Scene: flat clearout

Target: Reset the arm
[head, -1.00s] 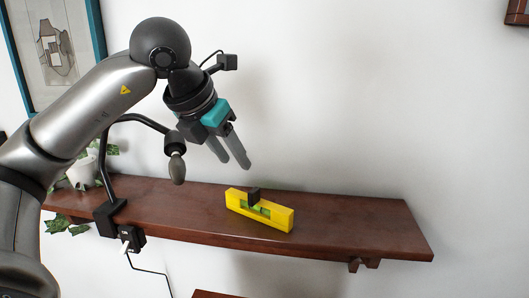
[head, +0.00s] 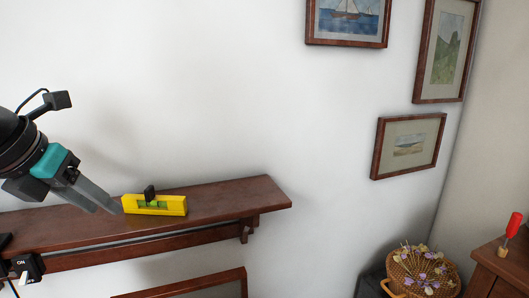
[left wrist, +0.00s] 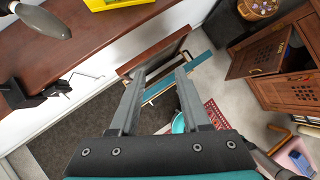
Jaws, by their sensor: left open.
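My left gripper (head: 108,207) is at the left edge of the head view, pointing down to the right. Its two grey fingers are apart with nothing between them, as the left wrist view (left wrist: 161,75) also shows. A yellow spirit level (head: 174,206) with a black knob on top rests on the dark wooden shelf (head: 235,196). In the head view the fingertips appear just left of the level; I cannot tell the gap in depth. The level also shows at the top of the left wrist view (left wrist: 98,4). My right gripper is not in view.
A black lamp clamp (left wrist: 22,93) grips the shelf edge. A framed panel (head: 190,286) stands below the shelf. At right are a flower basket (head: 412,285) and a cabinet (head: 505,265) bearing a red-handled tool (head: 513,226). The shelf right of the level is bare.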

